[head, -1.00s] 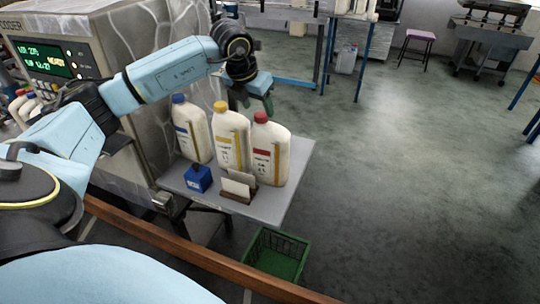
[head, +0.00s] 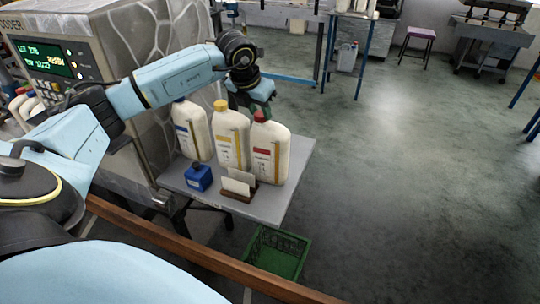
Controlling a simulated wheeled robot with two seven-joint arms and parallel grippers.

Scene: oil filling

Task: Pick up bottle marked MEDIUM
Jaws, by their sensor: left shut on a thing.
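Three white bottles stand upright in a row on a small grey table: a blue-capped bottle (head: 192,133) at left, a yellow-capped bottle (head: 230,140) in the middle and a red-capped bottle (head: 269,154) at right. Their label print is too small to read, so I cannot tell which is marked MEDIUM. My left gripper (head: 260,108) points down behind the red-capped bottle's top and is shut on it near the cap. The bottle partly hides the fingers. My right gripper is not in view.
The grey table (head: 284,201) also holds a small blue box (head: 199,178) and a card holder (head: 238,187) in front of the bottles. A machine (head: 150,60) with a display stands at left. A green crate (head: 275,254) sits on the floor below. Open floor lies to the right.

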